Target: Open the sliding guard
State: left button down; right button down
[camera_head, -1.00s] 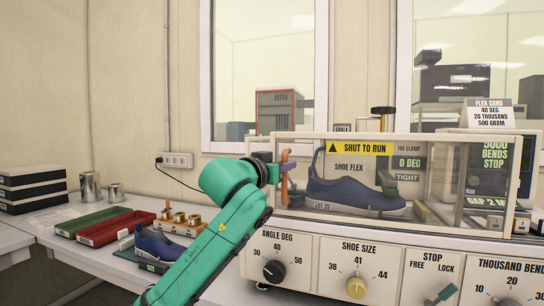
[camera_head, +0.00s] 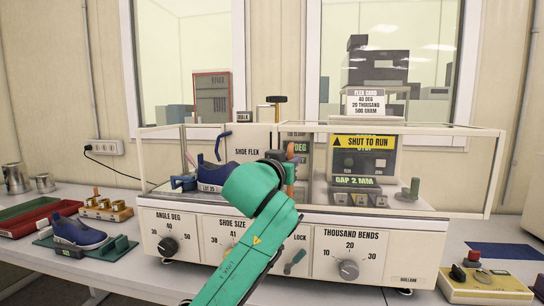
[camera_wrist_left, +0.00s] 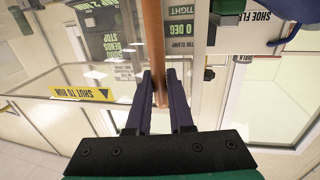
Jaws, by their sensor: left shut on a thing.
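The sliding guard (camera_head: 363,141) is a clear panel with a yellow SHUT TO RUN label, now over the right part of the shoe flex machine (camera_head: 190,232). Its upright orange-brown handle (camera_head: 290,188) also shows in the left wrist view (camera_wrist_left: 152,30). My left gripper (camera_head: 289,167) is shut on the handle; its dark fingers (camera_wrist_left: 159,82) lie on both sides of it. The blue shoe (camera_head: 212,173) in the left bay has no labelled panel in front of it. My arm hides part of the shoe. My right gripper is not in view.
Dials for angle, shoe size and bends (camera_head: 348,269) line the machine's front below the guard. A second blue shoe (camera_head: 78,232), red and green trays and brass weights (camera_head: 106,207) are at left. A control box with a red button (camera_head: 474,256) stands at right.

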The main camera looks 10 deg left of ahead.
aim_at(311, 158)
pick_arm(q)
jog(key=shift+s+d, duration=0.15)
jog(key=shift+d, duration=1.9)
jog(key=c, duration=0.8)
grip_release()
